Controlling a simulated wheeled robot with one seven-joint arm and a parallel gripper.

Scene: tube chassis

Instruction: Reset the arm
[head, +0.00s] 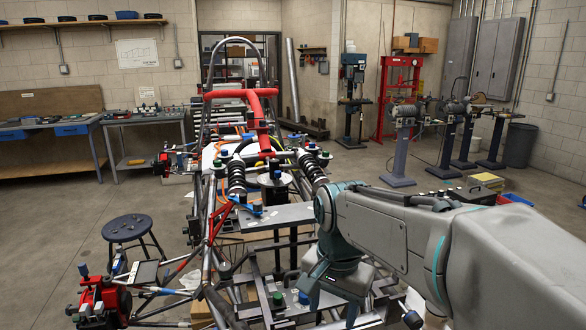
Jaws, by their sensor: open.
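My arm (385,229) reaches in from the lower right in the head view and bends at a grey and teal joint (337,205). Below that joint, a teal and grey link (335,268) turns down in front of the chassis. I cannot make out my gripper's fingers; they are hidden behind the arm or outside the picture. No held object shows.
A tube chassis (209,262) with a red crossbar (241,93) and black coil springs fills the middle, close to my arm. A round stool (128,228) stands left. Workbenches (150,124) line the left wall; machines on pedestals (400,145) stand right.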

